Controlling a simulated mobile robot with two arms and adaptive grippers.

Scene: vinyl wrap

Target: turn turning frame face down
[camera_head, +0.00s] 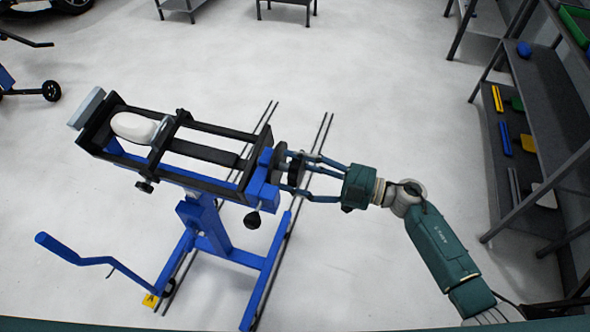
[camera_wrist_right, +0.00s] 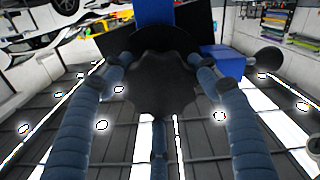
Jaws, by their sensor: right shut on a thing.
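The turning frame is a black rectangular frame (camera_head: 215,187) on a blue stand (camera_head: 205,222), left of centre in the head view. A white rounded part (camera_head: 136,127) is clamped in its left half, with a grey block at the far left end. My right gripper (camera_head: 291,167) reaches in from the right and is shut on a dark round knob (camera_wrist_right: 163,83) at the frame's right end. My left gripper is not in view.
A blue crank handle (camera_head: 75,250) sticks out at the stand's lower left. A dark shelf rack (camera_head: 540,110) with coloured tools stands at the right. Dark rails lie on the floor by the stand. The pale floor around is mostly clear.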

